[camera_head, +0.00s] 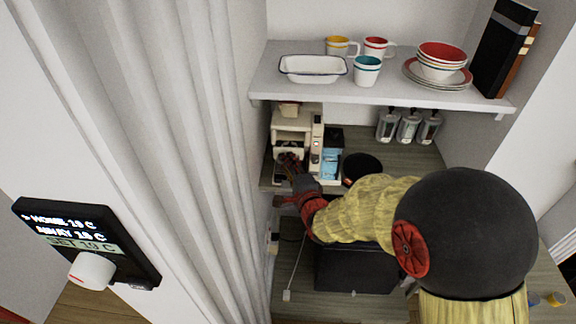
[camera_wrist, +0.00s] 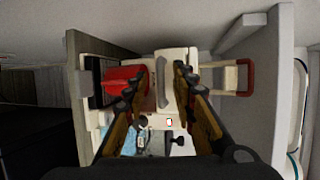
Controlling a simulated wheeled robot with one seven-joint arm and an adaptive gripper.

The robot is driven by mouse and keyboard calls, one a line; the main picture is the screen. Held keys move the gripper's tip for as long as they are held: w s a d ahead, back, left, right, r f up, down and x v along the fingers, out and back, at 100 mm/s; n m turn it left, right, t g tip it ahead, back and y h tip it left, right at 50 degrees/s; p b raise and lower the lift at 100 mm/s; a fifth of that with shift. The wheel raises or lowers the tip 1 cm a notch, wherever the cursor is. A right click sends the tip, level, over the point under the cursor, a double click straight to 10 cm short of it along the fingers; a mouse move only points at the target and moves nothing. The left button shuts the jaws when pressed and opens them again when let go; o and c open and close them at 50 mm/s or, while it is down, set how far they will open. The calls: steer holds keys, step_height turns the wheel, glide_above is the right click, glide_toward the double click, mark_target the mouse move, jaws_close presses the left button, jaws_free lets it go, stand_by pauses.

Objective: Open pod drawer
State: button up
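A cream coffee machine (camera_head: 296,128) stands on the shelf board at the left of the alcove, and it also shows ahead in the wrist view (camera_wrist: 178,60). My gripper (camera_head: 291,164) is at the machine's lower front. In the wrist view my gripper (camera_wrist: 159,78) has its two fingers apart, with a pale grey handle-like part (camera_wrist: 164,94) of the machine between them. I cannot tell whether the fingers touch it. No drawer clearly shows open, and my gripper hides part of the machine's front.
A box with blue contents (camera_head: 331,165) sits right of the machine, with a dark round object (camera_head: 362,168) beside it. Several bottles (camera_head: 409,126) stand behind. An upper shelf (camera_head: 385,92) with dishes overhangs. A ribbed curtain (camera_head: 175,130) lies close on the left.

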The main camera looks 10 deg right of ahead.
steer(key=s+d+r, duration=0.1)
steer(key=s+r, duration=0.1)
steer(key=s, duration=0.9)
steer(key=shift+s, duration=0.4)
steer(key=s+d+f+n+g+h, duration=0.2)
steer(key=s+d+f+n+g, duration=0.1)
steer(key=s+f+n+g, duration=0.65)
steer(key=s+a+r+n, duration=0.1)
steer(key=s+r+n, duration=0.7)
steer(key=s+r, duration=0.4)
step_height(320, 180, up, 6)
steer(key=shift+f+g+y, duration=0.1)
steer(key=shift+g+y, duration=0.2)
steer(key=shift+g, duration=0.15)
